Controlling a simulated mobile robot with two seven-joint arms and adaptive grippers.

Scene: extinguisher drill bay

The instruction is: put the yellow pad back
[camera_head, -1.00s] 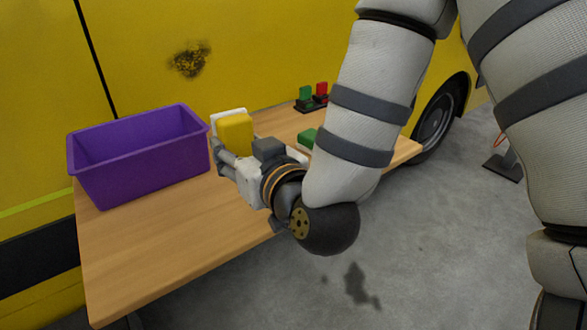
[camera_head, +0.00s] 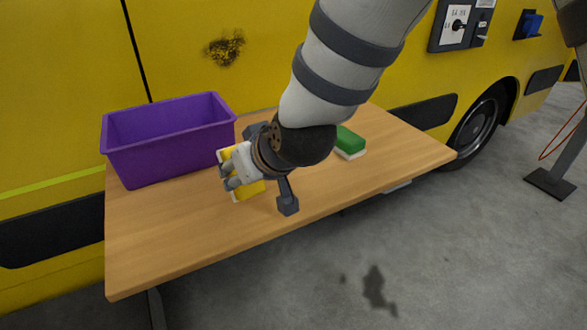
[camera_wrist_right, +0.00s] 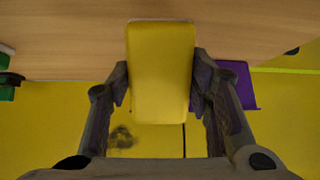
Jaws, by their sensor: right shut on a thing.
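The yellow pad (camera_head: 246,190) has a pale underside and is in my right gripper (camera_head: 230,176), in front of the purple bin. In the right wrist view, the pad (camera_wrist_right: 160,75) sits between the two fingers (camera_wrist_right: 160,88), which press on its sides. My fingers and wrist cover part of it in the head view. I cannot tell whether it touches the table. A green pad with a white underside (camera_head: 349,142) lies on the table to the right of my wrist. My left gripper is not in view.
The purple bin (camera_head: 170,158) stands at the table's back left; its inside bottom is hidden. The wooden table (camera_head: 160,245) is clear at its front left. A yellow vehicle (camera_head: 300,40) stands behind it. My arm hides the middle back of the table.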

